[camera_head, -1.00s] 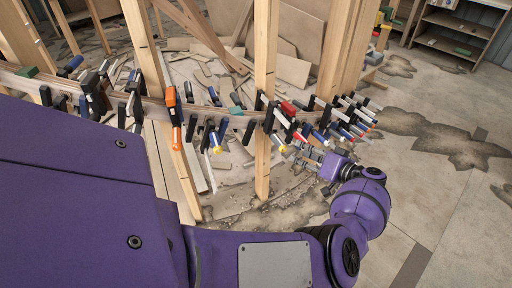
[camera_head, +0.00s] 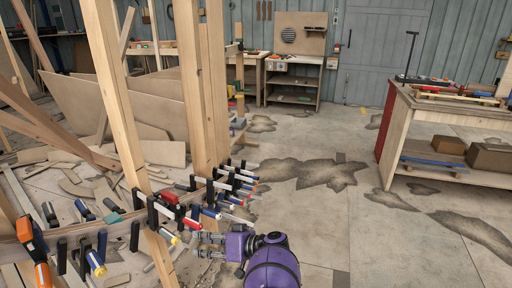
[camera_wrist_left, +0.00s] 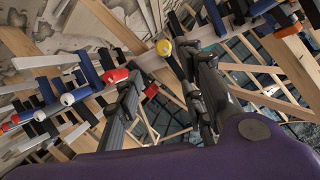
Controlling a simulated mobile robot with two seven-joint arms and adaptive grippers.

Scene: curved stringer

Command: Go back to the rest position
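My left gripper (camera_head: 200,245) is at the bottom middle of the head view, on the purple end of my arm, with its fingers toward the picture's left. The fingers stand apart in the wrist view (camera_wrist_left: 160,75), and I see nothing held between them. It is just right of and in front of a curved wooden stringer (camera_head: 118,228) lined with several clamps. A clamp with a yellow end (camera_head: 174,240) is close to the fingers; I cannot tell whether they touch. My right gripper is not in view.
Upright wooden posts (camera_head: 122,90) rise through the stringer. An orange clamp (camera_head: 38,240) hangs at the left. Loose boards (camera_head: 75,180) lie behind. A workbench (camera_head: 400,135) stands at the right and a shelf unit (camera_head: 293,85) at the back. The stained floor (camera_head: 300,215) between is open.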

